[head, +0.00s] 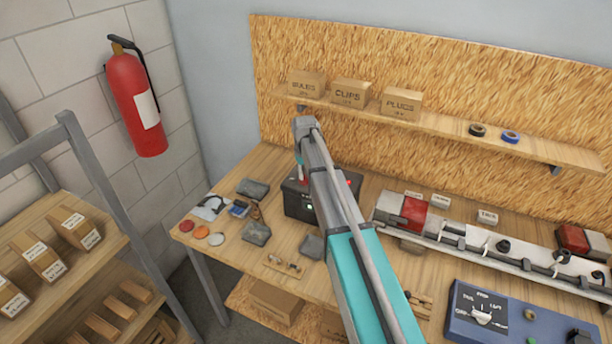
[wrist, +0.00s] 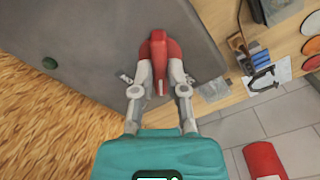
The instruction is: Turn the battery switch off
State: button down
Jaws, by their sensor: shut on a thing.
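The battery switch has a red handle (wrist: 158,48), which stands on the top of a dark grey box (wrist: 90,35). The dark box (head: 296,200) stands on the workbench in the head view, left of my arm. My gripper (wrist: 159,75) is shut on the red handle, with one finger on each side of it. The handle lies lengthwise up and down in the wrist view. In the head view, my arm hides part of the box, and the handle is too small to read there. Any markings by the switch cannot be made out.
A blue panel with a dial (head: 490,315) and a long light bar with red lamps (head: 413,212) lie on the bench to the right. Small grey blocks (head: 257,232) and coloured discs (head: 201,232) lie left. A shelf with cartons (head: 350,93) runs along the chipboard wall behind.

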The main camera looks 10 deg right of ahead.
jog(key=n, duration=0.4)
jog(key=shift+d, duration=0.1)
jog(key=shift+n, duration=2)
jog(key=c, duration=0.6)
grip_release()
jog(key=shift+o, duration=0.2)
jog(key=shift+w+r+p, duration=0.1)
jog(key=shift+r+p, duration=2.9)
jog(key=shift+p, duration=0.05)
